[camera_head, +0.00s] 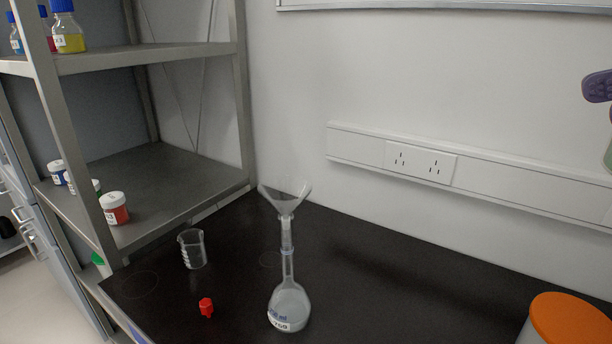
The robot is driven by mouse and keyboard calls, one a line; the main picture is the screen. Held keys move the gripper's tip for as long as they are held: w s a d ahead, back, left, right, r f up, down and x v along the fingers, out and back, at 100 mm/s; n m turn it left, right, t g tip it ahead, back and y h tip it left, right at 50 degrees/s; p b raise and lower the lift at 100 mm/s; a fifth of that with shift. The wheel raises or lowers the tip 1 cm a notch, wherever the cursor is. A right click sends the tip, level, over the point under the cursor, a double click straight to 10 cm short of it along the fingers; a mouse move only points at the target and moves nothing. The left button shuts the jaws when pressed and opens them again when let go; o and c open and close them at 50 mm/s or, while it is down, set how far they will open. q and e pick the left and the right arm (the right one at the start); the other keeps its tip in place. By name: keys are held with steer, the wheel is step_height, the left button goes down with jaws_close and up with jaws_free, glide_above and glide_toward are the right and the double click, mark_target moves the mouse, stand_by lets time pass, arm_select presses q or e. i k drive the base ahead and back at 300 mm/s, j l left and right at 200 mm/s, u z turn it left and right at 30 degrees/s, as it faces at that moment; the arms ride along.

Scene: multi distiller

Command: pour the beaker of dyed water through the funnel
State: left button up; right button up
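A clear glass beaker (192,250) stands upright on the black bench, left of the flask. It looks empty or holds clear liquid; I see no dye colour in it. A clear funnel (286,195) sits in the neck of a round-bottomed, long-necked flask (289,306). The flask stands upright on the bench and carries a white label at its lower side. A small red stopper-like piece (206,307) lies on the bench between beaker and flask, nearer the front. Neither of my grippers shows in the view.
A metal shelf (150,180) at the left holds small labelled jars and bottles, including one with yellow liquid (69,38). A white container with an orange lid (567,318) stands at the front right.

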mark_target(284, 193)
steer(key=i+l+u, duration=0.15)
steer(key=l+u, duration=1.05)
steer(key=l, duration=0.2)
